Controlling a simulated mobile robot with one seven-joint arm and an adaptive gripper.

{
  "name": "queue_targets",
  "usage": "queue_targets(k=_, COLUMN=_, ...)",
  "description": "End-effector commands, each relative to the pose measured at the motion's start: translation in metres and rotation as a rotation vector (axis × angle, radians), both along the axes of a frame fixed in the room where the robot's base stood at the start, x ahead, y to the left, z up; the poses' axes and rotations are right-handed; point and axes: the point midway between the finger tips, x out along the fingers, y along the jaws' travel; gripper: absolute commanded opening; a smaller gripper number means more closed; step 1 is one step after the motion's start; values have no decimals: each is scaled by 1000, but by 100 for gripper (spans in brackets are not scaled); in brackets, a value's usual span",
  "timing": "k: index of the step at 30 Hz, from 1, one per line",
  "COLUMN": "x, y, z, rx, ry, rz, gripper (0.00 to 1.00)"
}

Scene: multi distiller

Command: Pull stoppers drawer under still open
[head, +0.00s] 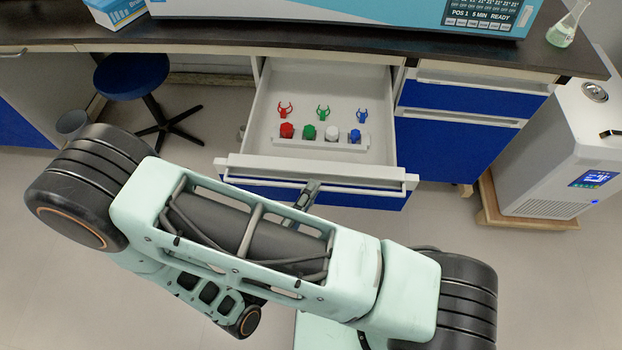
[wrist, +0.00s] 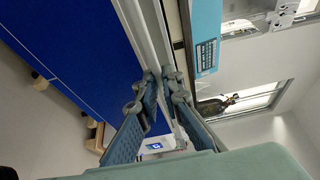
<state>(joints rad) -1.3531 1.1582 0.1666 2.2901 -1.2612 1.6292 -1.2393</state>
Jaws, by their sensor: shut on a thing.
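The drawer (head: 262,120) under the bench is pulled well out in the head view. It holds a rack (head: 320,142) of red, green, white and blue stoppers and several coloured clips behind it. A white bar handle (head: 352,190) runs across its front. My gripper (head: 308,194) is at the middle of this handle, shut on it. In the wrist view the two fingers of my gripper (wrist: 166,74) close at the pale bar, seen sideways. My arm hides part of the drawer front's lower side in the head view.
The benchtop (head: 330,38) carries a large blue-and-white machine (head: 350,15) and a flask (head: 563,32) at the right. Blue drawers (head: 450,145) and a white cooling unit (head: 560,140) stand right. A blue stool (head: 131,75) and bin (head: 72,123) stand left. Floor is clear in front.

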Motion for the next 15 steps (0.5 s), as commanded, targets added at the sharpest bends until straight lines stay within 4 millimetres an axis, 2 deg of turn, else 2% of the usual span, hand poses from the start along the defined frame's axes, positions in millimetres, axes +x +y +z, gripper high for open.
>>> queue_targets(k=13, x=-4, y=1, z=0, rx=0, ry=-1, rz=1, gripper=0)
queue_targets(k=15, x=-3, y=1, z=0, rx=0, ry=-1, rz=1, gripper=12)
